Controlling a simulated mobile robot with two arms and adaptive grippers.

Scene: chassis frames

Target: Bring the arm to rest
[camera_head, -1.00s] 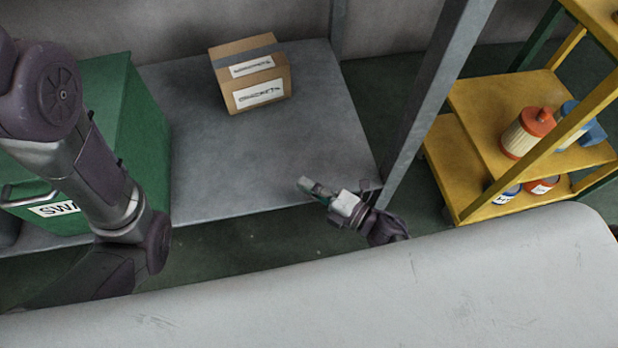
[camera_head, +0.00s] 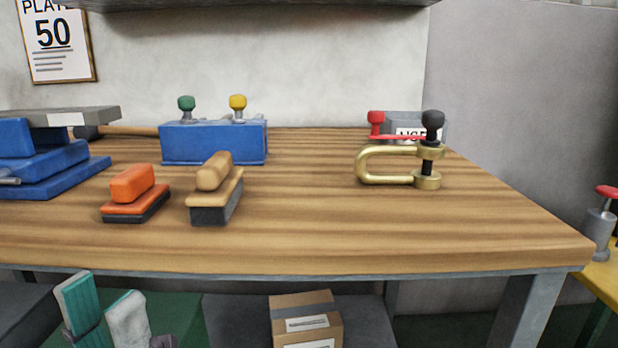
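My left gripper (camera_head: 104,297) shows at the bottom left of the head view, in front of the workbench (camera_head: 330,235) and below its top. Its two pale, teal-edged fingers point up and stand apart, with nothing seen between them. Most of its wrist and the rest of the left arm are cut off by the lower picture edge. The gripper touches nothing that I can see. My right gripper and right arm are not in view.
The wooden top bears an orange-handled block (camera_head: 133,190), a wooden-handled brush (camera_head: 215,190), a blue box with knobs (camera_head: 213,142) and a brass clamp (camera_head: 400,165). A cardboard box (camera_head: 305,318) sits below. The front strip of the top is clear.

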